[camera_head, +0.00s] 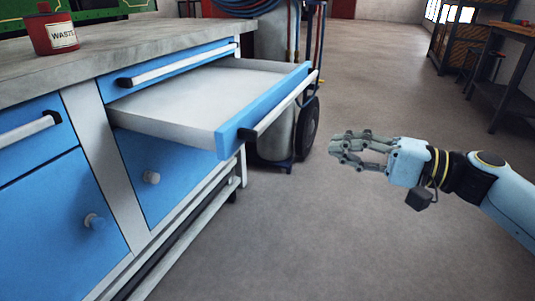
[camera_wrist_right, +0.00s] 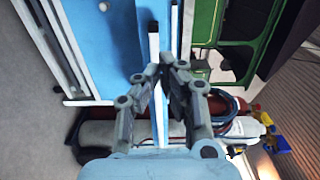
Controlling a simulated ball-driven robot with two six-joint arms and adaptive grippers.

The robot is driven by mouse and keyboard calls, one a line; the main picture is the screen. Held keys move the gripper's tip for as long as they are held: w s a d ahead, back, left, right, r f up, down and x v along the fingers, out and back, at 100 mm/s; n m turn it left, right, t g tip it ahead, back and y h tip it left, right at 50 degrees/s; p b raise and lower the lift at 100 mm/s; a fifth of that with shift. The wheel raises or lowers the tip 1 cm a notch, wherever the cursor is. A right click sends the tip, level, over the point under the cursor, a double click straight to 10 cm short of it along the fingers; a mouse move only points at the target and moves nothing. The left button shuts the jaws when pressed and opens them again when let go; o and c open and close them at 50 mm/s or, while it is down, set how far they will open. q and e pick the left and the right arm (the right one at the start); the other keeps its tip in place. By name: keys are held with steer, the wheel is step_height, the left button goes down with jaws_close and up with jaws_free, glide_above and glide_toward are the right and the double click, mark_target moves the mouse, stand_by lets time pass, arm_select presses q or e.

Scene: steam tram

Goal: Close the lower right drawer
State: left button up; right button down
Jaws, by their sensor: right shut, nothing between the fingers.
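The lower right drawer (camera_head: 265,110) is pulled far out of the workbench, with its blue front and black-ended handle (camera_head: 284,105) facing right. Its inside looks empty. The upper right drawer (camera_head: 170,72) above it is flush with the bench. My right gripper (camera_head: 336,149) is shut and empty, in the air to the right of the open drawer's front and apart from it. In the right wrist view, the fingers (camera_wrist_right: 160,76) are together in front of blue panels and a pale handle bar; which drawer that is, I cannot tell. My left gripper is not in view.
A red waste can (camera_head: 51,32) stands on the worktop (camera_head: 130,50). A gas cylinder (camera_head: 274,90) on a wheeled trolley (camera_head: 307,128) stands just behind the open drawer. Blue doors with round knobs (camera_head: 151,177) are below. The floor (camera_head: 300,230) in front is clear.

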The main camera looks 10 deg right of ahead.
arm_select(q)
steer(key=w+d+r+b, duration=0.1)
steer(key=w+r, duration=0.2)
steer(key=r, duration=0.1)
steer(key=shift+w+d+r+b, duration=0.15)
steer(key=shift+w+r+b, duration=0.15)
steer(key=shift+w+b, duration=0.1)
arm_select(e)
steer(key=x, duration=1.3)
steer(key=shift+w+a, duration=0.25)
steer(key=shift+a, duration=0.05)
